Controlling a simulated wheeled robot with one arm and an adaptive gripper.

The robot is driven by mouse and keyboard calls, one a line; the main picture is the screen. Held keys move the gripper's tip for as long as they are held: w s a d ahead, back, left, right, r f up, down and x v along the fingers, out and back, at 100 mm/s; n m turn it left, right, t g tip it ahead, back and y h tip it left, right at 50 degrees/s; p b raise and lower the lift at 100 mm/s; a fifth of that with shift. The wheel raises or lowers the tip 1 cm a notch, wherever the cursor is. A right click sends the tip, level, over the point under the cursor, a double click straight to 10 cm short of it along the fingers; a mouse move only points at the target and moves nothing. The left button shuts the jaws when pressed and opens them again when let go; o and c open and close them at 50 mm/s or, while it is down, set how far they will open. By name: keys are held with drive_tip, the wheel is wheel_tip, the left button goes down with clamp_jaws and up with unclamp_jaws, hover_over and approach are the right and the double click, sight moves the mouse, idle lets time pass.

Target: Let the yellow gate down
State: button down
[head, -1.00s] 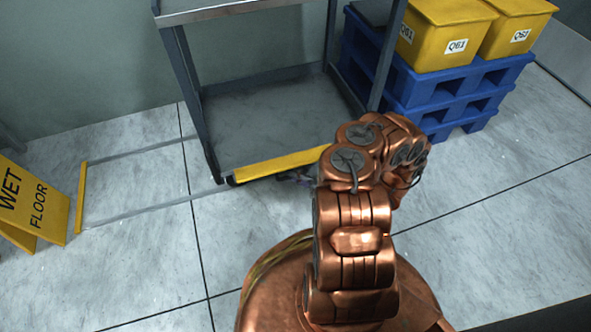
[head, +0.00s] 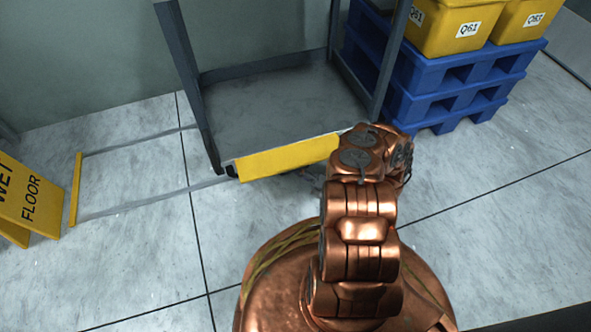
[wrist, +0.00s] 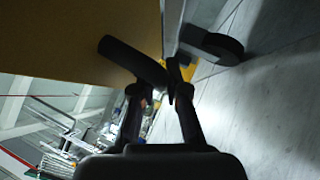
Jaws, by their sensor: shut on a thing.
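The yellow gate (head: 285,160) is a flat panel along the front lower edge of the grey metal cart (head: 270,110). It slopes out and down from the deck edge, with its broad face showing. In the wrist view its underlit brownish-yellow face (wrist: 70,35) fills the upper left. A dark round bar (wrist: 125,55), seemingly the gate's handle, stands out from it. My gripper (wrist: 157,82) is shut on this bar. In the head view my copper arm hides the gripper and the gate's right end.
A caster wheel (wrist: 222,47) is close by in the wrist view. A wet floor sign (head: 30,200) stands at left, near a floor-marked bay (head: 140,175). Blue pallets (head: 455,85) with yellow bins (head: 455,25) are at the right. The front floor is clear.

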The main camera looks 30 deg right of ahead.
drive_tip(key=shift+w+d+r, duration=0.1)
drive_tip(key=shift+d, duration=0.05)
drive_tip(key=c, duration=1.2)
unclamp_jaws()
drive_tip(key=shift+v, duration=3.75)
drive_tip(key=shift+c, duration=0.2)
